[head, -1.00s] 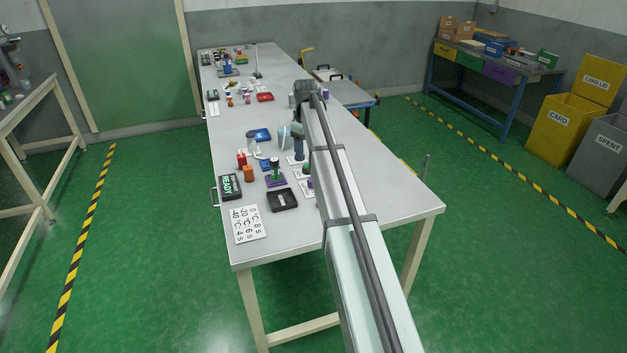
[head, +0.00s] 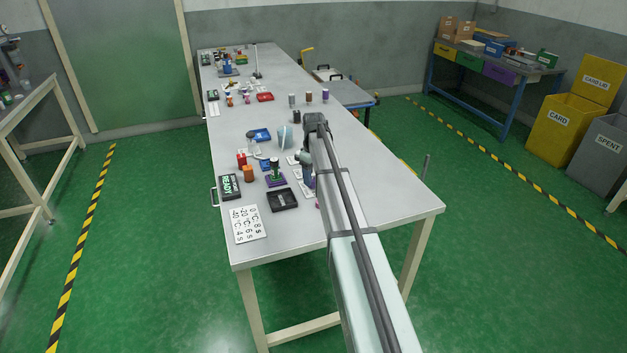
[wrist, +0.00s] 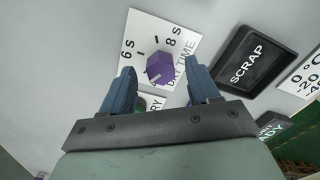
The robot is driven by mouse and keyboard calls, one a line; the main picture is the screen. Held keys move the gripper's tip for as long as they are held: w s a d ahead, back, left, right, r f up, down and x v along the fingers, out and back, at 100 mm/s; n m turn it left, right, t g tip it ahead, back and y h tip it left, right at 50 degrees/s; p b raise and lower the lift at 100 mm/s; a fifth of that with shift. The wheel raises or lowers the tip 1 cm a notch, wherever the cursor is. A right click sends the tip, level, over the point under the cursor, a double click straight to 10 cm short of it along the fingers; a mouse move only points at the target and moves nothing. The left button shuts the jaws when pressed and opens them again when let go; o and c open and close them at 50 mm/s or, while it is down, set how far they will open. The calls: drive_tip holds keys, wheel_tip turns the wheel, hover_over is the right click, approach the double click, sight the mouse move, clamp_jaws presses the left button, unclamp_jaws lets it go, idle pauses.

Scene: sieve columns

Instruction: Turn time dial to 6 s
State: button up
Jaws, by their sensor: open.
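The purple time dial (wrist: 160,66) sits on a white card (wrist: 142,24) marked 6 s and 8 s in the wrist view. A third mark beside the dial is partly covered. The dial's white line points to the lower left of the picture, near that covered mark. My gripper (wrist: 160,70) is open, with one blue finger on each side of the dial, and holds nothing. Whether the fingers touch the dial cannot be told. In the head view my arm hides the dial, and my gripper (head: 307,174) hangs low over the white cards.
A black SCRAP tray (wrist: 246,63) lies to the right of the dial card, and shows in the head view (head: 283,201). A READY box (head: 229,187) and a settings sheet (head: 248,224) lie at the table's left edge. A green-topped part (head: 275,168) stands nearby.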

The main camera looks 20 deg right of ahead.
drive_tip(key=shift+f, duration=1.1)
drive_tip(key=c, duration=1)
